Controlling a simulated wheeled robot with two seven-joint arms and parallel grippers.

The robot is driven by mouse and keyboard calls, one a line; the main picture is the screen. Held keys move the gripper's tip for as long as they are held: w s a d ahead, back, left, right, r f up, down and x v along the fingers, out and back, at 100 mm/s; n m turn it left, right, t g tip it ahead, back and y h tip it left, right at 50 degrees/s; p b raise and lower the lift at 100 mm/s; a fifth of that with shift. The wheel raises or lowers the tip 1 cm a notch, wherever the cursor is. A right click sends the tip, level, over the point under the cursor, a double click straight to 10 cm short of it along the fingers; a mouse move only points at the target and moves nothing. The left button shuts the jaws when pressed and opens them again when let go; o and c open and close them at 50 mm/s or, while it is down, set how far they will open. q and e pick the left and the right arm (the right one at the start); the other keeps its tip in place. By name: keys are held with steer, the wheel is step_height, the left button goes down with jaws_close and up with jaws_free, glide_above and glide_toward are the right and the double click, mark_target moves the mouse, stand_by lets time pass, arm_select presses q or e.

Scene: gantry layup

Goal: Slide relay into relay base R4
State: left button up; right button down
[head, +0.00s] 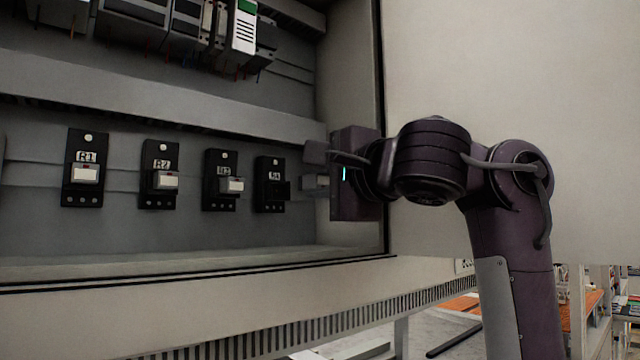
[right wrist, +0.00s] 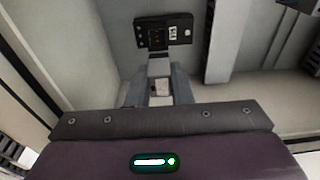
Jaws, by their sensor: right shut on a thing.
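Relay base R4 (head: 271,190) is a black block on the cabinet's back panel, the rightmost of the labelled bases, with no relay in it. It also shows at the top of the right wrist view (right wrist: 152,36), with its label and dark socket. My right gripper (head: 306,182) is just right of base R4 in the head view. It is shut on a small light-coloured relay (right wrist: 160,88), seen between the fingers in the right wrist view. The relay points toward the base; whether they touch is hard to tell. My left gripper is not in view.
Bases R1 (head: 84,195), R2 (head: 160,192) and R3 (head: 220,195) each hold a pale relay. A grey duct (head: 150,108) runs above them, with wired modules higher up. The cabinet's right wall and door (head: 480,60) stand close to my right arm.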

steer(key=shift+f+b, duration=0.2)
steer(key=shift+b, duration=0.1)
steer(key=p+x, duration=0.2)
steer(key=x, duration=0.2)
steer(key=shift+p+x, duration=0.6)
steer(key=shift+x, duration=0.6)
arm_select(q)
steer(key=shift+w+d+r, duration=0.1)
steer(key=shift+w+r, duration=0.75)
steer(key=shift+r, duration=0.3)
arm_select(e)
steer(key=shift+a, duration=0.25)
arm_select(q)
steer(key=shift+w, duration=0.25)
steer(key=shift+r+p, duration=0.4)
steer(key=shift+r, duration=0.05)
arm_select(e)
steer(key=shift+x, duration=0.85)
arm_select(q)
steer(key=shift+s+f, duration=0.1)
arm_select(e)
steer(key=shift+a, duration=0.1)
